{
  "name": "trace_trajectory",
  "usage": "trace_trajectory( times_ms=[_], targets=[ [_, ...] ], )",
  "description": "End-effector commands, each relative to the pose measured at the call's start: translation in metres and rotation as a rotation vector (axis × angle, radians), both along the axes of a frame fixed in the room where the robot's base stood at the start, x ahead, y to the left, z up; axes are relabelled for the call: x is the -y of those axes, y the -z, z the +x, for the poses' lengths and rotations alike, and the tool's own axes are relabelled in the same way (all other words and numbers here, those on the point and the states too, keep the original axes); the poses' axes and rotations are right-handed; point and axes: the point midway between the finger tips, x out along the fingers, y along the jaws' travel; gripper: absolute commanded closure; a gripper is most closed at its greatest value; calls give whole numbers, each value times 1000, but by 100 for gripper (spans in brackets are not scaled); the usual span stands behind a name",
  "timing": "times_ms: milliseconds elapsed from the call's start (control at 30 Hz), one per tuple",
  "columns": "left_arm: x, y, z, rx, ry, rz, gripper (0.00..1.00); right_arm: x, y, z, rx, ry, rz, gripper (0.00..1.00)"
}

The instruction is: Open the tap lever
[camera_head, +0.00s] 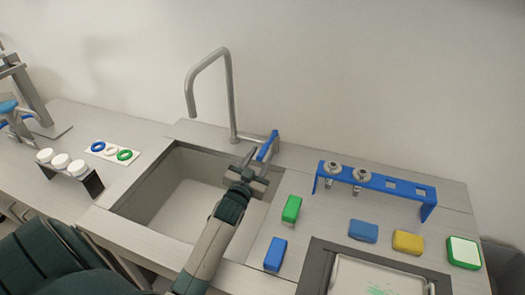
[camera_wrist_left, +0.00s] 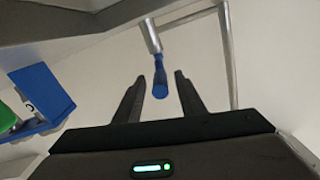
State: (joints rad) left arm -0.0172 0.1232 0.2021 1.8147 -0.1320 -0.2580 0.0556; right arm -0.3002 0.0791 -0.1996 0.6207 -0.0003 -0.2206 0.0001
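The tall grey tap (camera_head: 231,95) stands behind the sink, its spout bent over to the left. Its blue-ended lever (camera_head: 269,144) is to the right of the tap's base. My left gripper (camera_head: 257,160) is just in front of the lever, over the sink's right side. In the left wrist view the fingers of my left gripper (camera_wrist_left: 160,88) are apart, with the blue lever end (camera_wrist_left: 159,84) in line with the gap between them. A gap shows on each side of the lever, and I see no contact. My right gripper is not in view.
The sink (camera_head: 165,200) lies under my left arm. A blue rack (camera_head: 385,183) holding metal pieces stands to the right. Green (camera_head: 291,209) and blue (camera_head: 275,254) blocks lie beside the arm. White jars (camera_head: 61,161) and a card with coloured rings (camera_head: 113,152) are left.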

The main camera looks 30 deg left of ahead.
Motion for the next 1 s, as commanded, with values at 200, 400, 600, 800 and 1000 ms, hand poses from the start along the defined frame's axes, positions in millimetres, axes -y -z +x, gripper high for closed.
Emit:
trace_trajectory(
  times_ms=[200,400,600,800,1000],
  targets=[
    [-4,-1,18,0,0,0,63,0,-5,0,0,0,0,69],
    [-5,0,21,0,0,0,63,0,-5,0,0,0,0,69],
    [-5,0,21,0,0,0,71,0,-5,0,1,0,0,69],
    [-5,0,21,0,0,0,100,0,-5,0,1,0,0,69],
    [-4,0,21,2,-8,-2,100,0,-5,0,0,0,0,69]
  ],
)
